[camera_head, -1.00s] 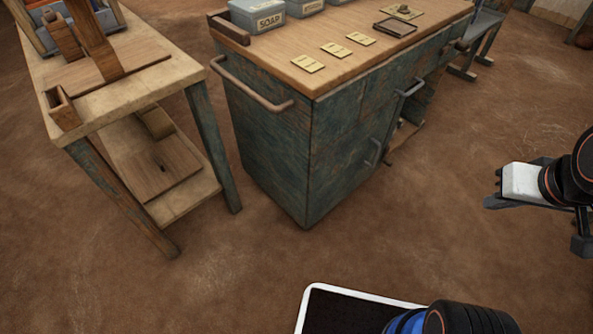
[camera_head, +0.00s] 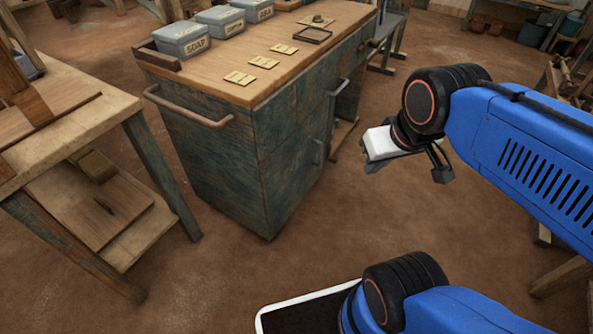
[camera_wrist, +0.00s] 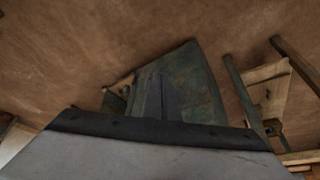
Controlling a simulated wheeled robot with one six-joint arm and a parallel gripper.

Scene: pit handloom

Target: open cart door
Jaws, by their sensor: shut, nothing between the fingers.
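The cart (camera_head: 200,160) is a weathered teal cabinet with a wooden top, left of centre in the head view. A small upright handle (camera_head: 319,152) shows low on its right-hand face, on what looks like the door (camera_head: 297,165). A larger grey handle (camera_head: 340,88) sits higher on that face. My gripper (camera_head: 367,161) is in front of and to the right of that face in the picture, apart from the handles. It is shut and empty. In the wrist view the cart (camera_wrist: 195,85) shows small and turned round beyond my gripper. The door's seams are too dim to read there.
A wooden table (camera_head: 85,110) with a lower shelf stands left of the cart. Soap boxes (camera_head: 182,40), cards (camera_head: 264,62) and a small tray (camera_head: 313,34) are on the cart top. A push bar (camera_head: 185,112) sticks out at its near end. Brown floor (camera_head: 250,285) lies open in front.

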